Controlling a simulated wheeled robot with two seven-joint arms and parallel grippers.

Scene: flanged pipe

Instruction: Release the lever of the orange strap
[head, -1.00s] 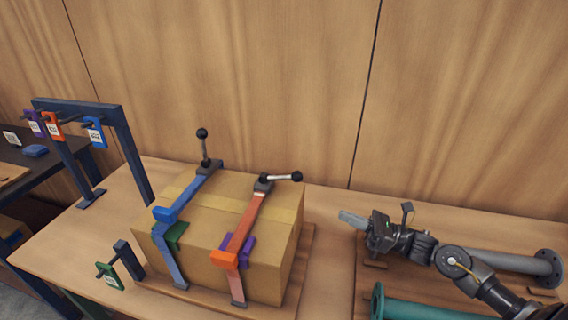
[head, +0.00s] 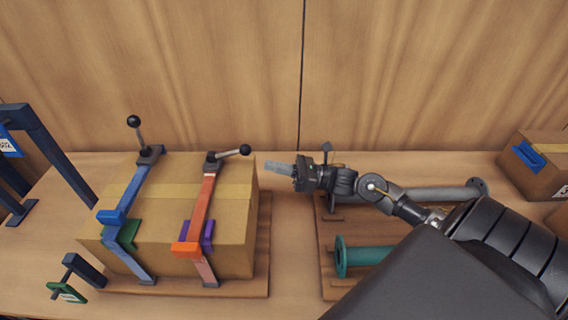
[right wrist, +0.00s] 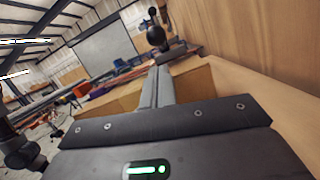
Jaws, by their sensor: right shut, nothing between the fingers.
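The orange strap (head: 203,207) runs over the right part of a cardboard box (head: 165,222), with an orange buckle on the front edge. Its lever (head: 231,154) has a black ball knob and lies low, pointing right. My right gripper (head: 270,167) is shut and empty, a little right of the knob and apart from it. In the right wrist view the shut fingers (right wrist: 159,88) point toward a black knob (right wrist: 156,36) and the box. The blue strap (head: 128,189) crosses the box to the left, and its lever (head: 136,132) stands up. My left gripper is not in view.
A green tag (head: 67,293) hangs on a short post at the front left. A dark frame (head: 55,150) stands at the left. Right of the box are a grey pipe (head: 436,194) and a green flanged pipe (head: 362,256). Another box (head: 541,170) is at the far right.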

